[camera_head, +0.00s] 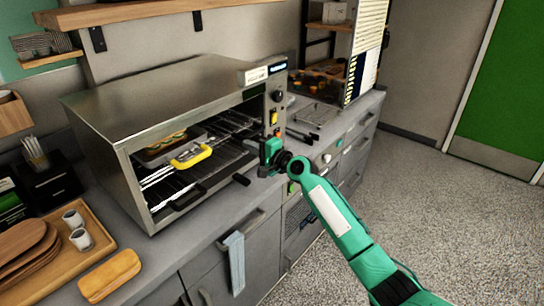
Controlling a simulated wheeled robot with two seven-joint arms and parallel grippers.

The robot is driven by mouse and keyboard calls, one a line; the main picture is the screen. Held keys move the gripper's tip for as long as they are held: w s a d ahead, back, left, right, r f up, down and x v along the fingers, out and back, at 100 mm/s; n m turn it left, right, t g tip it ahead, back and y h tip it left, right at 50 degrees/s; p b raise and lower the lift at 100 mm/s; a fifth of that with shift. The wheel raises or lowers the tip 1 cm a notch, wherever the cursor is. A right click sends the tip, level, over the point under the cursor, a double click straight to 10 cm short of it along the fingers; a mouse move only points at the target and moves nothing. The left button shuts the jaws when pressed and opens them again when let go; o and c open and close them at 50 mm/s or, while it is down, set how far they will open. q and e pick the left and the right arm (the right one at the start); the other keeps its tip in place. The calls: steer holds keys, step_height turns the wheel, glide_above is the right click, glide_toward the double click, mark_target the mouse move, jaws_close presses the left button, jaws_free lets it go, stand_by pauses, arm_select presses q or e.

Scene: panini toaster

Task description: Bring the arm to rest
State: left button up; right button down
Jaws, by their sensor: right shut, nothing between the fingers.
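My right arm comes in from the lower right, green with a white panel. My right gripper (266,160) is at the front right edge of the toaster oven, beside its control panel. It is shut and holds nothing; I cannot tell whether it touches the oven. The steel toaster oven (170,92) stands on the counter with its front opening showing. Inside, a tray with a panini (165,142) sits on the upper rack, with a yellow-handled item (191,156) at its front. My left gripper does not show.
The grey counter (215,215) runs along the wall. A towel (235,262) hangs from a drawer handle. The floor (440,200) at the right is clear.

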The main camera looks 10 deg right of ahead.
steer(key=v, duration=0.7)
steer(key=s+d+f+g+h, duration=0.1)
steer(key=s+d+f+h, duration=0.15)
steer(key=f, duration=1.15)
steer(key=s+d+f+g+h, duration=0.1)
steer(key=d+f+h, duration=0.2)
steer(key=f, duration=1)
steer(key=s+d+f+n+g+h, duration=0.1)
steer(key=s+d+f+n+g, duration=0.1)
steer(key=s+f, duration=0.65)
steer(key=s+d+f+n+g+h, duration=0.1)
steer(key=s+f, duration=0.3)
steer(key=f, duration=0.9)
steer(key=s+d+f+n+g+h, duration=0.1)
steer(key=s+f+n+g, duration=0.15)
steer(key=s+f, duration=0.9)
steer(key=s+d+f+n+g+h, duration=0.25)
steer(key=s+f, duration=0.55)
steer(key=s, duration=0.7)
steer(key=s+f+n+g, duration=0.1)
steer(key=s+f+n, duration=0.1)
steer(key=s, duration=1.1)
steer(key=s+f+n+g, duration=0.2)
steer(key=s+f+n, duration=0.1)
steer(key=s, duration=1)
steer(key=shift+f+b, duration=0.45)
steer(key=shift+f, duration=0.45)
